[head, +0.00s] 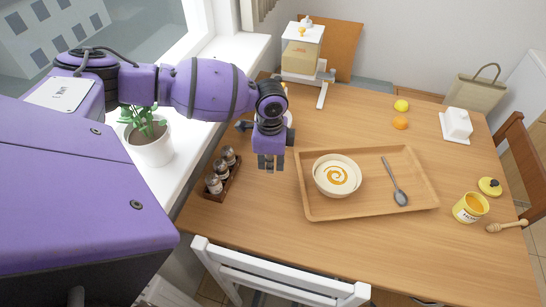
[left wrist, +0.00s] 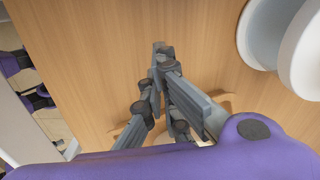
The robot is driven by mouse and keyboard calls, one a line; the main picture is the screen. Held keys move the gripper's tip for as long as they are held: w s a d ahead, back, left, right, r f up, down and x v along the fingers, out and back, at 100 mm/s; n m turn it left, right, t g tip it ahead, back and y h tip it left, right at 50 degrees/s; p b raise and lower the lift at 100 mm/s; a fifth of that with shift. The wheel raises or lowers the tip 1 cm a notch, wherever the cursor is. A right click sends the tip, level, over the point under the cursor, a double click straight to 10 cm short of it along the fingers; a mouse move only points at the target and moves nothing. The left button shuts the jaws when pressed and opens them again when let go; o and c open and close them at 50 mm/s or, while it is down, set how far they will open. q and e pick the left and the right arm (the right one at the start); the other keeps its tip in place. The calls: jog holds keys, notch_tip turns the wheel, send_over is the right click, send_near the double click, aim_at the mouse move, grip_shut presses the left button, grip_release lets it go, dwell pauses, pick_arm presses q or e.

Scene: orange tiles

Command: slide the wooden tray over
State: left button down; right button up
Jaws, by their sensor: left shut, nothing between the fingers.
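The wooden tray (head: 373,188) lies flat on the table in the head view. It bears a white bowl (head: 322,184) of cream-coloured soup with an orange swirl, and a spoon (head: 398,194) to the bowl's right. My left gripper (head: 270,166) points down just left of the tray's left edge, apart from it as far as I can tell. Its fingers are shut with nothing between them. In the left wrist view the closed fingers (left wrist: 160,50) are over bare table wood, and the tray does not clearly show. My right gripper is not in view.
A rack of shakers (head: 222,175) stands left of my gripper. An open yellow honey jar (head: 469,208) and a dipper (head: 506,226) lie right of the tray. A lemon (head: 401,105), an orange (head: 400,123) and a white butter dish (head: 456,125) stand behind. A white chair (head: 280,275) is in front.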

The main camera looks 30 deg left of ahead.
pick_arm(q)
notch_tip(320, 180, down, 4)
jog(key=shift+d+f, duration=0.1)
jog(key=shift+w+d, duration=0.3)
jog(key=shift+d, duration=0.25)
jog(key=shift+w+d, duration=0.3)
jog(key=shift+d, duration=0.2)
jog(key=shift+w+d, duration=0.3)
jog(key=shift+d, duration=0.4)
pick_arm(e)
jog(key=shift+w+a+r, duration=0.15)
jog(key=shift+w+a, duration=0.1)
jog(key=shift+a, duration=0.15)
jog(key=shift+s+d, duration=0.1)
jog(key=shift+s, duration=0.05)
pick_arm(q)
jog(key=shift+w+d+p, duration=0.2)
jog(key=shift+w+d, duration=0.1)
jog(key=shift+d, duration=0.3)
jog(key=shift+w+d+p, duration=0.15)
jog(key=shift+w+d, duration=0.1)
jog(key=shift+d, duration=0.3)
jog(key=shift+w+d, duration=0.1)
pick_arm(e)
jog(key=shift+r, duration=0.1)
